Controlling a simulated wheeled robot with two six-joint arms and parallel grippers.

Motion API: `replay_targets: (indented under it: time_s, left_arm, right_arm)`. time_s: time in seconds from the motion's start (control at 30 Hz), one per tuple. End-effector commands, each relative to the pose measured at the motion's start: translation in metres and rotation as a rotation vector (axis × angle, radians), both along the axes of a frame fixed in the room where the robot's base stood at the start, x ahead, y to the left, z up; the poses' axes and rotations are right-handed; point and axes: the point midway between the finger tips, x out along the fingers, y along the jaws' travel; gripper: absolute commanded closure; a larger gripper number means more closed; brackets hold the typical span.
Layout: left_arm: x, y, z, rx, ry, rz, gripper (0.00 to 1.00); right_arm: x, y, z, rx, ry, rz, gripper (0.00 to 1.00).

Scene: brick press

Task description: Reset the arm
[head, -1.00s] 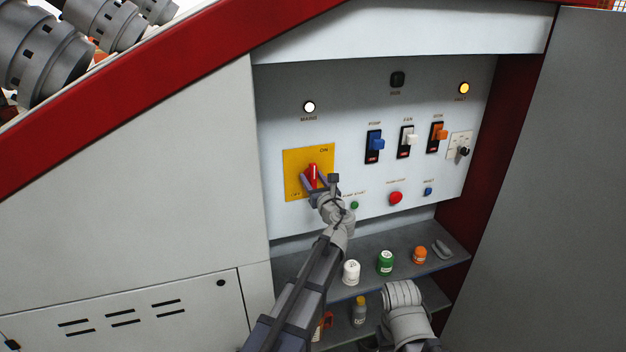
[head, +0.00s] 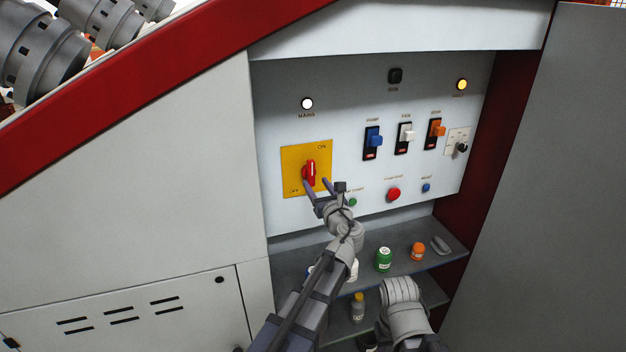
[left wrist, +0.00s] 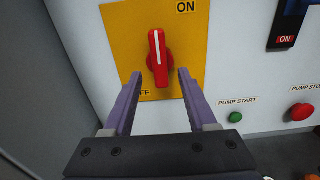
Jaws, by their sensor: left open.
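The red rotary switch (head: 310,172) sits on a yellow plate (head: 291,160) marked ON at upper right and OFF at lower left. Its handle stands about upright; in the left wrist view the red handle (left wrist: 157,50) has its white line vertical. My left gripper (head: 316,182) is open and empty, just below and in front of the switch. In the left wrist view its purple fingers (left wrist: 160,76) stand apart on either side of the switch's lower part, with nothing gripped. Part of my right arm shows at the bottom; its gripper is not visible.
The panel also holds a lit white lamp (head: 307,103), a lit amber lamp (head: 462,84), blue (head: 375,141), white (head: 406,134) and orange (head: 437,129) switches, and a red button (head: 393,194). A green jar (head: 383,259) and an orange jar (head: 417,252) stand on the shelf below.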

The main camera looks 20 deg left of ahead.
Motion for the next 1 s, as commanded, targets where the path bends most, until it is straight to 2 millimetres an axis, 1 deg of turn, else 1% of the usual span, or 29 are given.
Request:
replay_targets:
  time_s: [0.03, 0.13, 0.47, 0.57, 0.67, 0.7, 0.77, 0.8, 0.87, 0.9, 0.97, 1.0]
  left_arm:
    - [-0.009, -0.005, 0.000, 0.000, 0.000, -0.002, 0.43]
    - [-0.017, -0.011, 0.000, 0.000, 0.000, -0.001, 0.43]
    - [-0.019, -0.012, -0.001, -0.007, -0.001, 0.002, 0.43]
    - [-0.027, -0.009, -0.009, -0.100, -0.020, 0.028, 0.43]
    - [-0.050, -0.005, -0.034, -0.351, -0.070, 0.106, 0.43]
    - [-0.063, -0.004, -0.049, -0.489, -0.096, 0.158, 0.43]
    - [-0.085, -0.005, -0.075, -0.710, -0.138, 0.260, 0.43]
    - [-0.102, -0.009, -0.093, -0.856, -0.164, 0.338, 0.43]
    - [-0.128, -0.017, -0.119, -1.061, -0.200, 0.471, 0.43]
    - [-0.146, -0.025, -0.137, -1.187, -0.222, 0.569, 0.43]
    - [-0.175, -0.040, -0.160, -1.354, -0.251, 0.727, 0.43]
    - [-0.193, -0.052, -0.173, -1.448, -0.267, 0.837, 0.43]
  right_arm:
    - [0.000, 0.000, 0.000, 0.000, 0.000, 0.000, 0.50]
    - [0.000, 0.000, 0.000, 0.000, 0.000, 0.000, 0.50]
    - [0.000, 0.000, 0.000, 0.000, 0.000, 0.000, 0.50]
    - [0.000, 0.000, 0.000, 0.000, 0.000, 0.000, 0.50]
    - [0.000, 0.000, 0.000, 0.000, 0.000, 0.000, 0.50]
    - [0.000, 0.000, 0.000, 0.000, 0.000, 0.000, 0.50]
    - [0.000, 0.000, 0.000, 0.000, 0.000, 0.000, 0.50]
    - [0.000, 0.000, 0.000, 0.000, 0.000, 0.000, 0.50]
    - [0.000, 0.000, 0.000, 0.000, 0.000, 0.000, 0.50]
    - [0.000, 0.000, 0.000, 0.000, 0.000, 0.000, 0.50]
    - [0.000, 0.000, 0.000, 0.000, 0.000, 0.000, 0.50]
    - [0.000, 0.000, 0.000, 0.000, 0.000, 0.000, 0.50]
